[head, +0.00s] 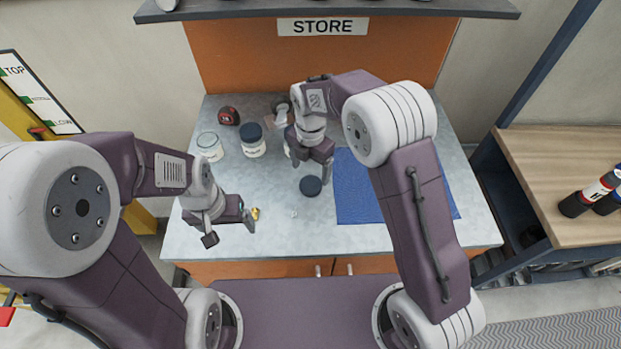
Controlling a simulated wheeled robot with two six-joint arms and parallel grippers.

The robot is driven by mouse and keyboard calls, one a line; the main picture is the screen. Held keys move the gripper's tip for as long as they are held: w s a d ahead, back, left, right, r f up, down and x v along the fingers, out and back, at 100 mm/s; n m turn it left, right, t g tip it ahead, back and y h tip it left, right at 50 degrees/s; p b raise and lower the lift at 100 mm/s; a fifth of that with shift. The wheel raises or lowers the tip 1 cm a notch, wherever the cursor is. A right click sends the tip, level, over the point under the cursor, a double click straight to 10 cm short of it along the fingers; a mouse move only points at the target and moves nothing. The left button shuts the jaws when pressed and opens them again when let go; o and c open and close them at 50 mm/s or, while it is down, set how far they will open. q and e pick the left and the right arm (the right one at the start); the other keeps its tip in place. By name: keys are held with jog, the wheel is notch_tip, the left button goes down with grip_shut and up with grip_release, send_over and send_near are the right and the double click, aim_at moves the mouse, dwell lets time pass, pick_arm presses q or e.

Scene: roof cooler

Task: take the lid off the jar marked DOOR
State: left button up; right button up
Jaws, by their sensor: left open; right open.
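A jar with a dark blue lid (253,140) stands on the grey table, left of centre. A clear-looking jar (210,146) stands to its left, with no dark lid on it. Something pale, perhaps another jar (287,149), is mostly hidden behind my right gripper. No jar marking is readable, so I cannot tell which is DOOR. A dark round lid (311,187) appears to lie on the table just below my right gripper (312,170), which is open. My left gripper (230,230) is open and empty over the table's front left, apart from the jars.
A blue mat (358,190) covers the table's right part. A red and black tape measure (228,116) lies behind the jars. A small yellow thing (255,214) lies beside my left gripper. The table's front middle is mostly clear.

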aim_at(311, 184)
notch_tip(311, 184, up, 6)
jog(key=shift+f, duration=0.1)
jog(key=shift+d, duration=0.1)
jog(key=s+d+f+m, duration=0.2)
jog(key=s+d+m, duration=0.5)
jog(key=m, duration=0.7)
jog(key=s+d+f+m+t, duration=0.1)
jog(key=s+d+f+m, duration=0.1)
jog(key=s+d+m, duration=0.6)
jog(key=s+m, duration=0.2)
jog(key=m, duration=0.4)
jog(key=shift+d+m, duration=0.3)
jog(key=shift+m, duration=0.1)
